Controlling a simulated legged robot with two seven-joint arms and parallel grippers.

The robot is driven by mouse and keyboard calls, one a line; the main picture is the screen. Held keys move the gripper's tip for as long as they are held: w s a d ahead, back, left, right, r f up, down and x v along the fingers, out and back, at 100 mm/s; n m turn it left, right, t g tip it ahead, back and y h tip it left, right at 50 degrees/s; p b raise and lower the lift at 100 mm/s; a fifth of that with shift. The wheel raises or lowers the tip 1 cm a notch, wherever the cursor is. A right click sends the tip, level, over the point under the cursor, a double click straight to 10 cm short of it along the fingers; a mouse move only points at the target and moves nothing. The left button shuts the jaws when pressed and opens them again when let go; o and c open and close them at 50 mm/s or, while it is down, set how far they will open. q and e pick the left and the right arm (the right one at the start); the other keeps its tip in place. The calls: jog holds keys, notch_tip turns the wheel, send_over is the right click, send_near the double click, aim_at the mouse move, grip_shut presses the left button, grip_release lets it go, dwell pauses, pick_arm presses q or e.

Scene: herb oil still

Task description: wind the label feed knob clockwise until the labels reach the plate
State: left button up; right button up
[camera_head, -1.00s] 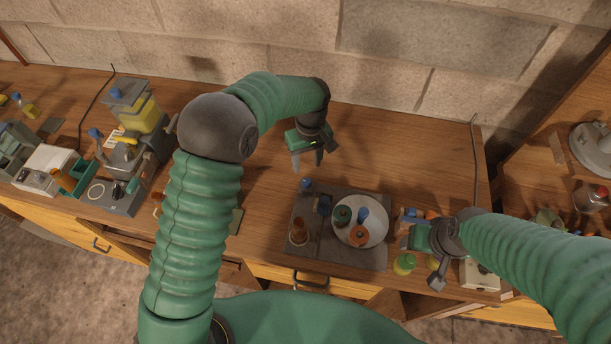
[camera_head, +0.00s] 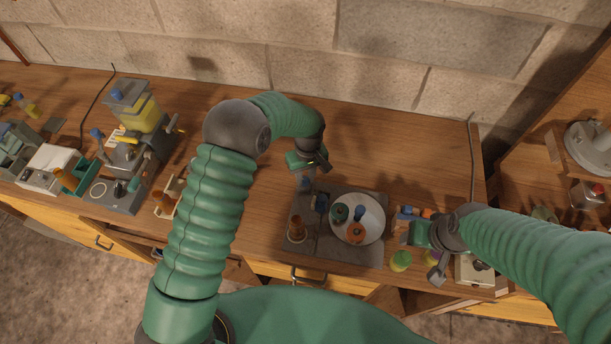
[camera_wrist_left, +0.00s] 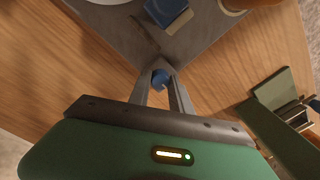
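I cannot see labels or confirm that this is the label feed knob. My right gripper (camera_head: 412,235) is to the right of the base plate; its finger opening is unclear.
On the base plate are a white round plate (camera_head: 372,233) with coloured pieces, a blue block (camera_head: 320,203) and an orange-brown piece (camera_head: 296,229). A yellow-green bottle (camera_head: 400,261) stands in front of my right gripper. Bare wood lies behind the base plate.

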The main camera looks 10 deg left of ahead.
pick_arm(q)
jog(key=shift+d, duration=0.15)
grip_shut()
